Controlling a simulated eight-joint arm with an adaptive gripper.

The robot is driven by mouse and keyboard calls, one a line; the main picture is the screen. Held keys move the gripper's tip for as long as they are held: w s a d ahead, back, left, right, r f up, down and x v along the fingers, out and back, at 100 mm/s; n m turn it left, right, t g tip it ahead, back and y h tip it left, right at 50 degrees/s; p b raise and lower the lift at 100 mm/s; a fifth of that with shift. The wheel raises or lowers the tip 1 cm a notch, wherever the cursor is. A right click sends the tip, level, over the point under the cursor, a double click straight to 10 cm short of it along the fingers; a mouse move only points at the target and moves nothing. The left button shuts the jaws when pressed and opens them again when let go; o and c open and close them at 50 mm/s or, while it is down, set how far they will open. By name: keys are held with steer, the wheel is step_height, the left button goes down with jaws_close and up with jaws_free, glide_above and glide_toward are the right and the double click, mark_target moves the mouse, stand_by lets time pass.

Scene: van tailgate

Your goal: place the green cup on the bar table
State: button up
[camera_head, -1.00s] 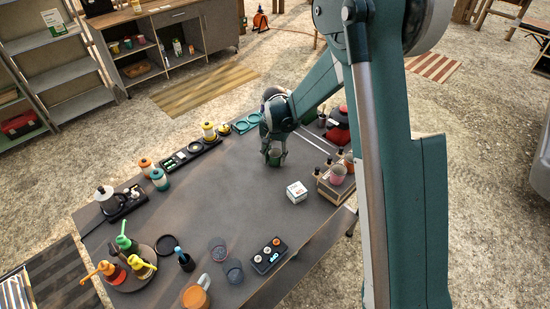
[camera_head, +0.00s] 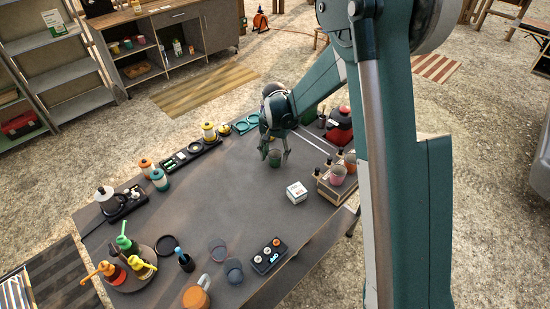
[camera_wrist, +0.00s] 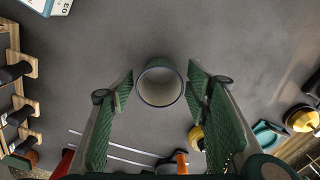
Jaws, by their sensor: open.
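The green cup (camera_head: 274,159) stands upright on the grey bar table (camera_head: 225,195), toward its far right part. My gripper (camera_head: 275,148) is just above the cup, pointing down, with its fingers spread. In the wrist view the cup (camera_wrist: 160,101) shows from above as a dark-rimmed round opening. It lies between the two open green-padded fingers (camera_wrist: 160,88), with a visible gap on each side. The fingers appear clear of it.
A white box (camera_head: 297,192) and a wooden rack (camera_head: 330,185) with cups and bottles stand right of the cup. A pot, jars and trays line the left edge. A round tray of bottles (camera_head: 128,272) and an orange mug (camera_head: 196,297) are nearer. The table's middle is clear.

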step_height(320, 180, up, 10)
steer(key=shift+r+p, duration=0.2)
steer(key=shift+p, duration=0.2)
stand_by(0.6)
steer(key=s+d+r+n+t, duration=0.2)
steer(key=s+d+r+t, duration=0.1)
steer(key=s+d+r, duration=1.2)
steer(key=s+d+r+n+t, duration=0.1)
steer(key=s+d+r+t, duration=0.1)
steer(key=s, duration=0.9)
steer(key=s+d+r+n+t, duration=0.1)
steer(key=s+d, duration=0.4)
steer(key=s, duration=0.5)
steer(key=shift+s+d+r+n+t, duration=0.3)
steer(key=shift+s+r+t, duration=0.1)
steer(key=shift+t, duration=0.2)
